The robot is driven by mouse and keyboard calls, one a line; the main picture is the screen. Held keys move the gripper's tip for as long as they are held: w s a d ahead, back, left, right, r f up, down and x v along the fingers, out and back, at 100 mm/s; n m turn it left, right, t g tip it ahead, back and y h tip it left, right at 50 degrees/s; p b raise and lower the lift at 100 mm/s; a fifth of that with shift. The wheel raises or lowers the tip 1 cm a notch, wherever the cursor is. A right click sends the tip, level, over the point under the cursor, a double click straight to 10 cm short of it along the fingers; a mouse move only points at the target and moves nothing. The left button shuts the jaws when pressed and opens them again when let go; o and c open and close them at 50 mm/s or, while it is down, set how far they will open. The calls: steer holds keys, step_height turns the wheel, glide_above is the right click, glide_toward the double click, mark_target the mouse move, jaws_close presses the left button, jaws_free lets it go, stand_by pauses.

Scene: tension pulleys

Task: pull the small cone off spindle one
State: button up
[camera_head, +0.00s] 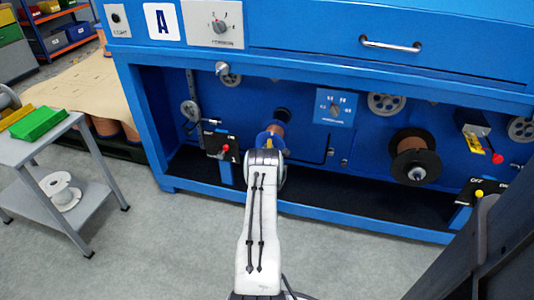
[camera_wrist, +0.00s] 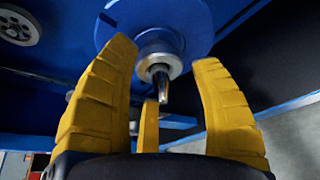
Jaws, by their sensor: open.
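In the wrist view a small silver cone (camera_wrist: 153,52) sits on a spindle, against the blue flange of a spool (camera_wrist: 195,22). The spindle's metal tip (camera_wrist: 160,82) sticks out of it toward me. My gripper (camera_wrist: 165,62) is open, its yellow fingers spread on either side of the cone and tip, with gaps showing. A third finger shows low in the middle, near the tip. In the head view the blue-flanged spool (camera_head: 265,139) with copper-coloured wire is on the left spindle of the blue machine. My gripper (camera_head: 265,153) is in front of it and hides the cone.
A second spool with black flanges (camera_head: 432,160) is on the machine's right spindle. A lever with a red knob (camera_head: 225,148) is left of my gripper. A grey cart (camera_head: 50,150) with green and yellow boxes stands at the left. The floor in front is clear.

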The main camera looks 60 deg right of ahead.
steer(key=shift+b+x, duration=0.35)
steer(key=shift+x, duration=0.55)
steer(key=shift+o, duration=0.2)
steer(key=shift+a+f, duration=0.1)
steer(key=shift+f, duration=0.05)
steer(key=c, duration=1)
